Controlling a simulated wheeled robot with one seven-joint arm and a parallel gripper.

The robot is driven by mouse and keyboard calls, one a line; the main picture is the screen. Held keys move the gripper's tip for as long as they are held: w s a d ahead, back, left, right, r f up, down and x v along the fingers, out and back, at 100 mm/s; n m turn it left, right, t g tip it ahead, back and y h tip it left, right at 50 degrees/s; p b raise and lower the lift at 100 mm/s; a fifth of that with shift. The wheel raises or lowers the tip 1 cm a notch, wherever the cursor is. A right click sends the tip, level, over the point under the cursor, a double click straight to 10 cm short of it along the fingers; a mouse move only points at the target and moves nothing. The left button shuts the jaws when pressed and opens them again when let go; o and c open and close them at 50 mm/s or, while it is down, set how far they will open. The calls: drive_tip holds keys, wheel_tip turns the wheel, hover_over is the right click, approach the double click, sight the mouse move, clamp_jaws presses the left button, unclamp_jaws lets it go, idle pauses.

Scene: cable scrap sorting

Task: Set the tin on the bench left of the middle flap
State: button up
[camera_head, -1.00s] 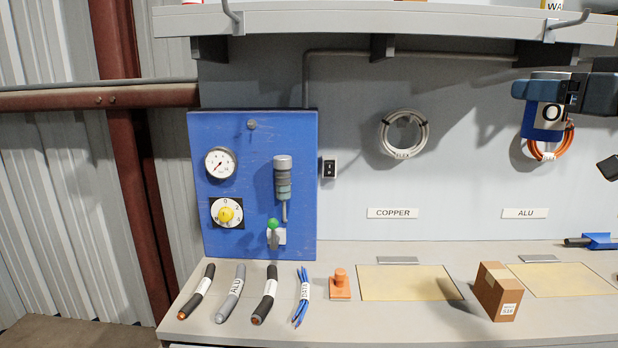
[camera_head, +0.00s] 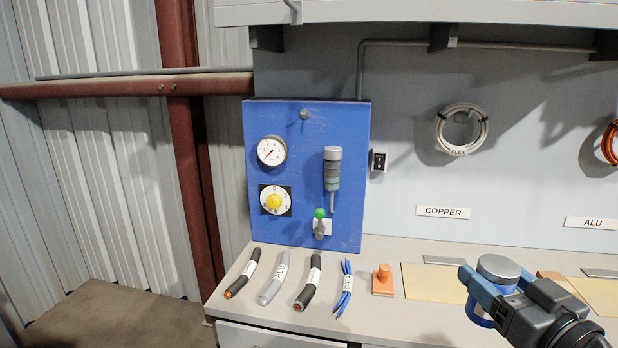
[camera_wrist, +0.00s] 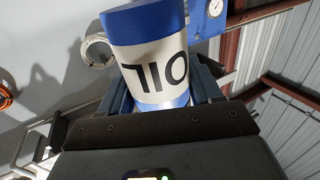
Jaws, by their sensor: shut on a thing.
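The tin (camera_head: 498,266) is blue with a grey lid, and in the wrist view the tin (camera_wrist: 160,60) shows a white band marked OIL. My gripper (camera_head: 497,284) is shut around the tin's sides and holds it over the right part of the bench. I cannot tell whether its base touches the bench. The flap under the COPPER sign (camera_head: 425,284) is a yellowish panel with a grey strip behind it. The tin is in front of its right side. The flap under the ALU sign (camera_head: 598,290) shows partly at the right, behind my arm.
On the bench (camera_head: 395,325), an orange block with a knob (camera_head: 382,281) stands left of the COPPER flap. Several cable pieces (camera_head: 308,284) lie further left, before a blue panel (camera_head: 300,225). A cardboard box (camera_head: 549,275) is mostly hidden behind my gripper. Bare bench lies around the orange block.

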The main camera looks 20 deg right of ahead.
drive_tip(key=w+a+f, duration=0.1)
drive_tip(key=a+f, duration=0.4)
drive_tip(key=f, duration=0.6)
drive_tip(key=w+a+f+y, duration=0.1)
drive_tip(key=a+f, duration=0.5)
drive_tip(key=f, duration=0.4)
drive_tip(key=w+a+f+n, duration=0.1)
drive_tip(key=a+f, duration=0.5)
drive_tip(key=f, duration=0.5)
drive_tip(key=shift+a+f+y, duration=0.25)
drive_tip(key=shift+f+y, duration=0.05)
drive_tip(key=shift+y, duration=0.1)
drive_tip(key=shift+w+a+r, duration=0.2)
drive_tip(key=shift+w, duration=0.35)
